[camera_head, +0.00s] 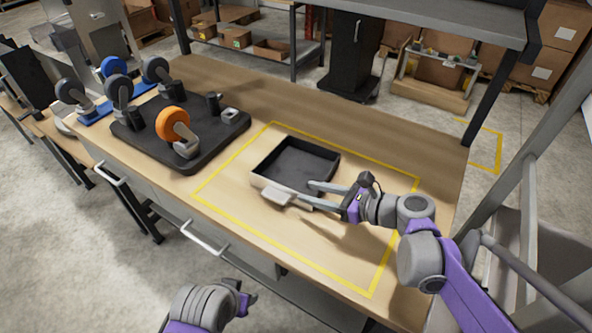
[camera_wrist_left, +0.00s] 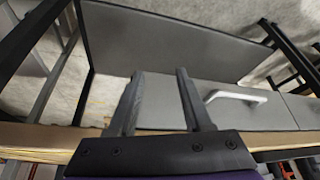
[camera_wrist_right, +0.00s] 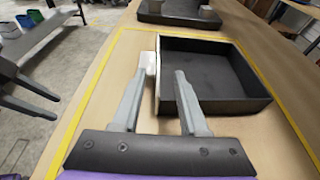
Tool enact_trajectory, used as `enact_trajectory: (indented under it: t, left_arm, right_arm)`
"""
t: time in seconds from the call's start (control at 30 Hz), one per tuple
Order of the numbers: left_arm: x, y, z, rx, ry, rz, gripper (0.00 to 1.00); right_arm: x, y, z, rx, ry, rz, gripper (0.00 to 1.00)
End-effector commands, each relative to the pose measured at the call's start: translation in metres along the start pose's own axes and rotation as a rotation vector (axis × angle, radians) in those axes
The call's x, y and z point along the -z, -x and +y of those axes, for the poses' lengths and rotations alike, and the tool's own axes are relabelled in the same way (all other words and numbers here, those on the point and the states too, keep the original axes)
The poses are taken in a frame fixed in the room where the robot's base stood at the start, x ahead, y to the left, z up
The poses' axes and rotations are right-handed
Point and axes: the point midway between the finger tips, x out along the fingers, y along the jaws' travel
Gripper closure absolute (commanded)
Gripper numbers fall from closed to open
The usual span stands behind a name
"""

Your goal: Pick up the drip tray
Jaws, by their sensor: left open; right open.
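The drip tray (camera_head: 301,163) is a shallow black open box with a pale front side and a light handle tab (camera_head: 277,195). It lies on the wooden table inside a yellow taped outline. In the right wrist view the tray (camera_wrist_right: 215,75) is ahead and to the right, with its tab (camera_wrist_right: 149,63) on its left side. My right gripper (camera_head: 315,194) is open, its fingers at the tray's near right corner, close to the tab; I cannot tell if they touch it. My left gripper (camera_wrist_left: 158,75) is open and empty, away from the tray, facing the table's drawer fronts.
A black board (camera_head: 180,130) with an orange-wheeled dispenser (camera_head: 173,124) and several small parts sits left of the tray. The table (camera_head: 400,140) is clear right of the tray. Drawer handles (camera_head: 204,238) stick out in front.

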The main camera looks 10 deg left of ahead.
Motion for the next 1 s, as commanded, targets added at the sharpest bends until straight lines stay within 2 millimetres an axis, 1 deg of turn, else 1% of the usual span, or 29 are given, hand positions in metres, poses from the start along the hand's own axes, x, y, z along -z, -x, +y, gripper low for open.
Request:
enact_trajectory:
  t: [0.03, 0.1, 0.27, 0.33, 0.5, 0.6, 0.7, 0.9, 0.97, 1.0]
  left_arm:
    - [-0.001, -0.001, 0.000, 0.000, 0.000, 0.000, 0.50]
    - [-0.001, -0.001, 0.000, 0.000, 0.000, 0.000, 0.50]
    - [-0.001, -0.001, 0.000, 0.000, 0.000, 0.000, 0.50]
    - [0.000, -0.001, 0.000, 0.000, 0.000, 0.000, 0.50]
    - [0.000, -0.001, 0.000, 0.000, 0.000, 0.000, 0.50]
    - [-0.001, -0.001, 0.000, 0.000, 0.000, 0.000, 0.50]
    - [-0.001, -0.001, 0.000, 0.000, 0.000, 0.000, 0.50]
    - [-0.001, -0.001, 0.000, 0.000, 0.000, 0.000, 0.50]
    - [-0.001, -0.001, 0.000, 0.000, 0.000, 0.000, 0.50]
    - [-0.001, -0.001, 0.000, 0.000, 0.000, 0.000, 0.50]
  right_arm:
    - [0.000, -0.009, 0.000, -0.002, 0.001, 0.000, 0.57]
    - [0.000, -0.018, 0.000, -0.002, 0.001, 0.000, 0.57]
    - [0.000, -0.028, 0.000, -0.001, 0.002, 0.000, 0.57]
    - [-0.001, -0.036, 0.001, -0.002, 0.002, 0.000, 0.57]
    - [-0.004, -0.063, 0.002, -0.003, 0.002, 0.001, 0.57]
    - [-0.004, -0.073, 0.002, 0.000, 0.002, 0.001, 0.57]
    - [-0.003, -0.077, 0.002, 0.000, 0.002, 0.001, 0.57]
    - [-0.003, -0.077, 0.002, 0.001, 0.002, 0.001, 0.57]
    - [-0.003, -0.077, 0.002, 0.001, 0.002, 0.001, 0.68]
    - [-0.003, -0.077, 0.002, 0.001, 0.002, 0.001, 0.75]
